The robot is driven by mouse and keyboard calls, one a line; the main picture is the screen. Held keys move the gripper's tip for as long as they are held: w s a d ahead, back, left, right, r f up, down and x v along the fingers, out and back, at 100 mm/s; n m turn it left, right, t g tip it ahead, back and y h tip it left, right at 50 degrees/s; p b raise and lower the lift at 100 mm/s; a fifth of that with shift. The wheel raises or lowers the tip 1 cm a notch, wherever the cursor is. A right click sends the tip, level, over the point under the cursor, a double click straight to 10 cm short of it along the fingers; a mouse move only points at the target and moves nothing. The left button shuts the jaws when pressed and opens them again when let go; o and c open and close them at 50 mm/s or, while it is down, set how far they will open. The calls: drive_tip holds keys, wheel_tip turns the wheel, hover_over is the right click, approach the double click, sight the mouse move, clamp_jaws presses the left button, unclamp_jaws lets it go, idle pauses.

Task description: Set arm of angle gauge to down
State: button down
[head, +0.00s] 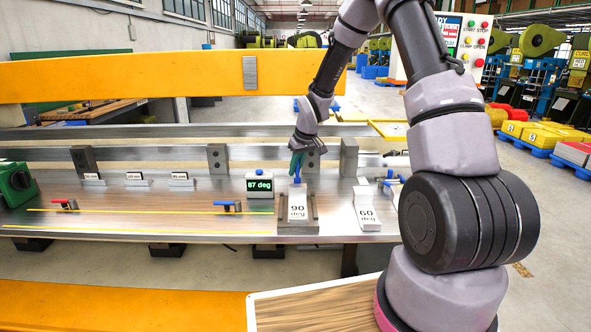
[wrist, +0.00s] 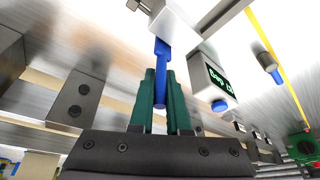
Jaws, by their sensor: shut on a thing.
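A white gauge block marked "90 deg" (head: 298,208) sits in a grey holder (head: 283,228) near the bench's front edge. A blue handle (head: 297,172) stands up at its far end. My gripper (head: 298,158) reaches down from above with its green fingers closed around this handle. In the wrist view the blue handle (wrist: 161,70) runs between the two fingers (wrist: 160,98) towards a white block (wrist: 175,28). The fingers hide part of the handle. A small display box (head: 260,187) left of the block reads "87 deg" and has a blue knob on top.
A white block marked "60 deg" (head: 367,212) stands to the right, near another blue handle (head: 388,180). Grey uprights (head: 217,157) and a rail (head: 130,154) line the back. A green box (head: 15,183) is at the far left. A yellow beam (head: 150,76) crosses beyond the bench.

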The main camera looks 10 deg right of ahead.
drive_tip(key=w+g, duration=0.1)
drive_tip(key=w+f+g, duration=0.1)
drive_tip(key=g, duration=0.1)
drive_tip(key=w+g+y, duration=0.1)
drive_tip(key=shift+w+d+f+m, duration=0.3)
drive_tip(key=shift+f, duration=0.05)
drive_tip(key=w+f+g, duration=0.1)
drive_tip(key=f+g, duration=0.1)
drive_tip(key=g, duration=0.1)
drive_tip(key=shift+w+d+y, duration=0.2)
drive_tip(key=shift+w+y, duration=0.1)
drive_tip(key=shift+w, duration=0.05)
drive_tip(key=shift+w+d+f+m+g+y, duration=0.15)
drive_tip(key=shift+w+f+g, duration=0.2)
drive_tip(key=shift+g, duration=0.35)
drive_tip(key=shift+w+a+f+m+g+y, duration=0.15)
drive_tip(key=shift+f+g, duration=0.3)
drive_tip(key=shift+g, duration=0.25)
drive_tip(key=shift+d, duration=0.1)
drive_tip(key=c, duration=0.9)
unclamp_jaws()
drive_tip(key=shift+s, duration=0.1)
drive_tip(key=shift+r, duration=0.1)
drive_tip(key=v, duration=1)
drive_tip(key=shift+w+d+r, duration=0.1)
drive_tip(key=shift+w+r, duration=0.15)
drive_tip(key=shift+w, duration=0.05)
